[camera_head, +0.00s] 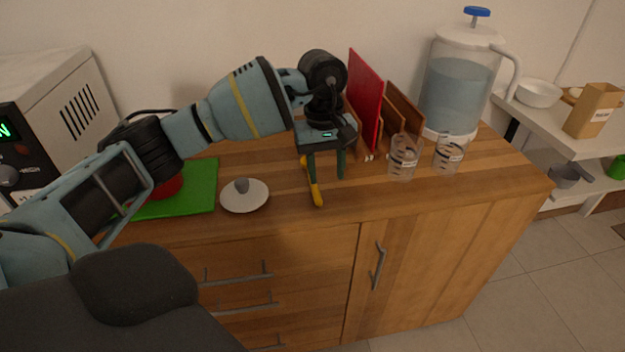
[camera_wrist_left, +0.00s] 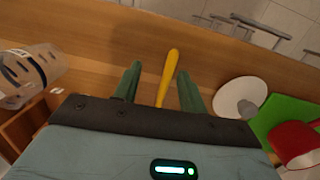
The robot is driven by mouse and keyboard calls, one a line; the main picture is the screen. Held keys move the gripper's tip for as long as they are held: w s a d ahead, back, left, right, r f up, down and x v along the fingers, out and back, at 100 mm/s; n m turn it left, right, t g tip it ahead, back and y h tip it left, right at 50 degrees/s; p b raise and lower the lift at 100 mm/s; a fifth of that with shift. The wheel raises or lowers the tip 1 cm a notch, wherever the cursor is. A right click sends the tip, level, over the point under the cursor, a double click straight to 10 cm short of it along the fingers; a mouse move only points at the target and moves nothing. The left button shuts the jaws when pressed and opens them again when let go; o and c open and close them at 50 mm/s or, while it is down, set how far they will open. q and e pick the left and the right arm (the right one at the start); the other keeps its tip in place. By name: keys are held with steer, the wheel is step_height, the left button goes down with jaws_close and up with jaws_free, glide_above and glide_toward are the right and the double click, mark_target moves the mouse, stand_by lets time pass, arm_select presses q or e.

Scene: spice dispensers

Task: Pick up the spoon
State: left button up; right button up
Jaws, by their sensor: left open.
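A spoon with a yellow handle (camera_head: 314,185) lies on the wooden counter, its handle end near the front edge. It also shows in the left wrist view (camera_wrist_left: 168,75), between the two fingers. My left gripper (camera_head: 326,175) is open and points down over the spoon. The far end of the spoon is hidden behind the gripper. My right gripper is not in view.
A white lid (camera_head: 245,195) with a grey knob and a green board (camera_head: 200,190) lie left of the spoon. A red board (camera_head: 366,95), two labelled glass jars (camera_head: 403,158) and a water dispenser (camera_head: 458,85) stand to the right.

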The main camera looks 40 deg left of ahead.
mark_target(316, 189)
arm_select(q)
steer(key=a+r, duration=0.1)
steer(key=a+r+y, duration=0.1)
steer(key=a, duration=0.1)
steer(key=shift+w, duration=0.2)
steer(key=shift+s+d+f, duration=0.1)
steer(key=shift+f, duration=1.85)
steer(key=shift+s+d+f, duration=0.1)
steer(key=shift+f, duration=1.8)
steer(key=shift+c, duration=0.2)
jaws_close()
